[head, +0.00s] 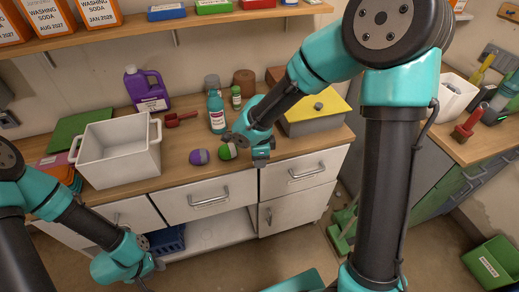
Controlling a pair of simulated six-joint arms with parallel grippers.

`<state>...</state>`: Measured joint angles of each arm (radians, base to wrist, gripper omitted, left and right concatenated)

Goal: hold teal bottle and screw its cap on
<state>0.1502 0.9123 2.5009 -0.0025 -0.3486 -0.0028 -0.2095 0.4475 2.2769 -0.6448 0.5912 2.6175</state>
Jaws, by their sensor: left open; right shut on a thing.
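The teal bottle (217,114) stands upright on the wooden counter, with a white and red label. I cannot make out whether a cap sits on its narrow top. My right gripper (248,152) is just to the right of and in front of the bottle, low over the counter. My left gripper (146,280) is open and empty, low in front of the drawers, well away from the bottle.
A green and purple ball (226,152) and a purple and grey ball (199,157) lie near my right gripper. A white tub (120,152), a red scoop (180,118), a purple jug (146,90), a small green bottle (236,98) and a yellow-topped box (317,112) stand around.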

